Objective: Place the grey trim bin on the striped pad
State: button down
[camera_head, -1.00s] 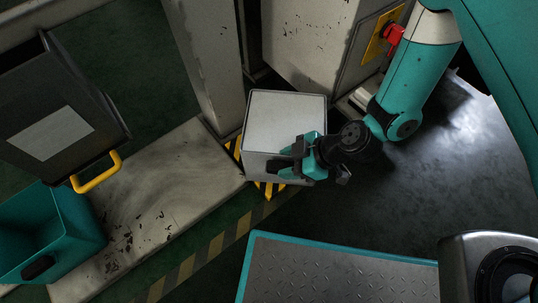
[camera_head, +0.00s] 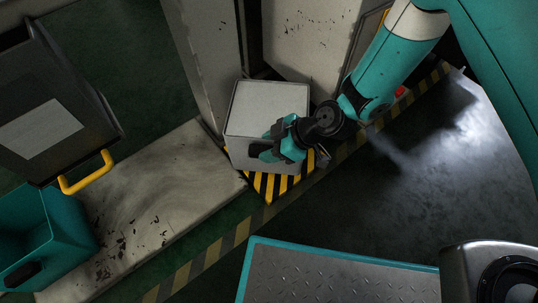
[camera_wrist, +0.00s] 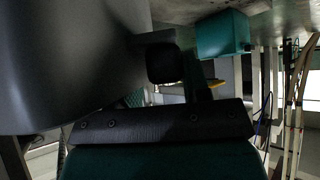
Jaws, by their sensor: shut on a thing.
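The grey trim bin (camera_head: 262,103) is a pale, box-shaped bin in the middle of the head view, roughly upright. My gripper (camera_head: 277,148) is shut on its near right side. The black-and-yellow striped pad (camera_head: 274,188) shows below and in front of the bin, which hides its far part. I cannot tell whether the bin's base touches the pad or hangs a little above it. In the wrist view a large grey surface (camera_wrist: 65,65), likely the bin's wall, fills the left beside a dark finger of my gripper (camera_wrist: 163,64).
A pale column (camera_head: 205,60) and a cabinet (camera_head: 310,40) stand close behind the bin. At left are a teal bin (camera_head: 45,245), a dark container with a yellow handle (camera_head: 88,175) and a worn pale slab (camera_head: 160,190). The dark floor at right (camera_head: 440,170) is clear.

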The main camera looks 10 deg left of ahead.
notch_tip(320, 180, down, 5)
jog(key=b, duration=0.4)
jog(key=shift+w+a+r, duration=0.15)
jog(key=c, duration=0.6)
grip_release()
jog(key=shift+p+v, duration=3.45)
jog(key=shift+v, duration=2.55)
